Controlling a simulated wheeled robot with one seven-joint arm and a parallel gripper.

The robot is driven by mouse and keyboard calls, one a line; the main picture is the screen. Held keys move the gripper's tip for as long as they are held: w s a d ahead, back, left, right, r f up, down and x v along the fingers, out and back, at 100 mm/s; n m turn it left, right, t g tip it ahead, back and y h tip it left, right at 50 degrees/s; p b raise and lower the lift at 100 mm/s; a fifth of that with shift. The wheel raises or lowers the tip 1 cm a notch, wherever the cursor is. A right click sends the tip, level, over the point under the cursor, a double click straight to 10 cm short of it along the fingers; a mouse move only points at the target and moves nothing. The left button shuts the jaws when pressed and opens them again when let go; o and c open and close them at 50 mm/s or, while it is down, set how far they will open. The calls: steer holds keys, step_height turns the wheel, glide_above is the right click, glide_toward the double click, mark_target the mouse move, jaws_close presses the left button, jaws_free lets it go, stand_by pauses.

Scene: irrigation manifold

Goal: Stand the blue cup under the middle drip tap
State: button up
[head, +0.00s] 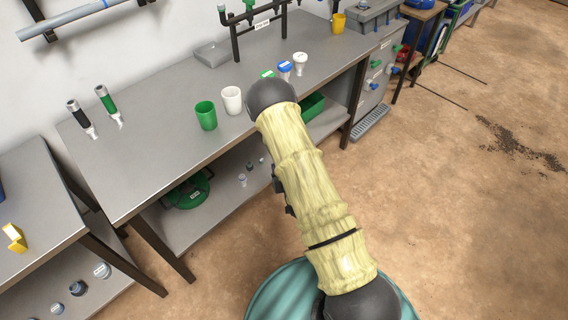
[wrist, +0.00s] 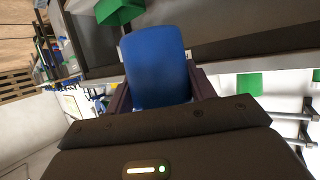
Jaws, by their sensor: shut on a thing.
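My gripper (wrist: 160,92) is shut on the blue cup (wrist: 158,65), which fills the middle of the wrist view with one dark finger on each side. In the head view my arm hides the gripper and the blue cup. The dark drip tap manifold (head: 262,24) stands at the back of the grey bench, cut by the top edge of the head view. Green parts show on it, but I cannot tell the middle tap clearly. The held cup is apart from the manifold in the wrist view.
On the bench (head: 150,165) stand a green cup (head: 206,115), a white cup (head: 232,100), a yellow cup (head: 338,23) and small items with blue (head: 285,67) and white (head: 300,60) tops.

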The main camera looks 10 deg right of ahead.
steer(key=s+r+p, duration=0.1)
steer(key=r+p, duration=0.1)
steer(key=r, duration=0.1)
steer(key=r+p, duration=0.2)
steer(key=r, duration=0.1)
steer(key=s+r+p, duration=0.1)
steer(key=r+p, duration=0.1)
steer(key=r, duration=0.1)
steer(key=shift+s+r+p, duration=0.25)
steer(key=shift+s+p, duration=0.05)
steer(key=shift+s, duration=0.05)
steer(key=shift+f, duration=0.1)
